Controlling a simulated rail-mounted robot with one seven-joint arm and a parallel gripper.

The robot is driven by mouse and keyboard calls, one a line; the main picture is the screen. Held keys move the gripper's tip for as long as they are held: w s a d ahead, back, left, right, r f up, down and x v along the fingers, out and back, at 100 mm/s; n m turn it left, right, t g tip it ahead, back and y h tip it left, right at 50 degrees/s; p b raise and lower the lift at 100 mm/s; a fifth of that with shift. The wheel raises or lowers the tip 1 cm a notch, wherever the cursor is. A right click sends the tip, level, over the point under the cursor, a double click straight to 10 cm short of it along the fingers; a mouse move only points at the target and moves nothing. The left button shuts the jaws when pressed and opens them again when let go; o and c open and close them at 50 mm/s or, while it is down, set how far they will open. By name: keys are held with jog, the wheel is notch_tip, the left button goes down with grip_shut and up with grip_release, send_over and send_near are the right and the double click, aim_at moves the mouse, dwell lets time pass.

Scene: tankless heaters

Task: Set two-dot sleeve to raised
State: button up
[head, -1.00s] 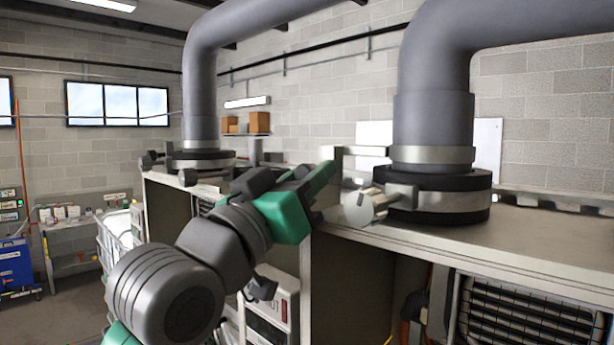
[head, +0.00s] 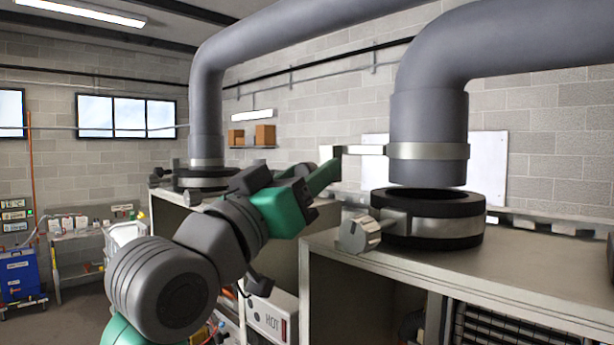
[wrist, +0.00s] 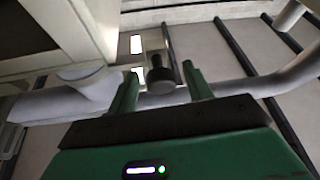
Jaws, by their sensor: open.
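The right grey sleeve (head: 428,115) wears a metal band with a flat tab pointing left. Its lower end stands above the black ring (head: 430,205), with a gap between. A second grey sleeve (head: 206,120) stands at the back left, close to its own black collar. I make out no dots on either. My gripper (head: 328,172) is open beside the right sleeve's tab; I cannot tell whether they touch. In the wrist view, my gripper's green fingers (wrist: 160,70) are apart, with a dark round-ended part (wrist: 160,76) seen between them.
A silver knob (head: 358,234) sticks out left of the right black ring, below my gripper. The cabinet top (head: 340,250) lies under the ring. A HOT-marked white box (head: 268,318) sits lower down. Open air lies above my arm.

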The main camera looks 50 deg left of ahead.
jog(key=b+v, duration=0.2)
jog(key=v, duration=0.5)
jog(key=shift+s+b, duration=0.2)
jog(key=shift+b, duration=0.1)
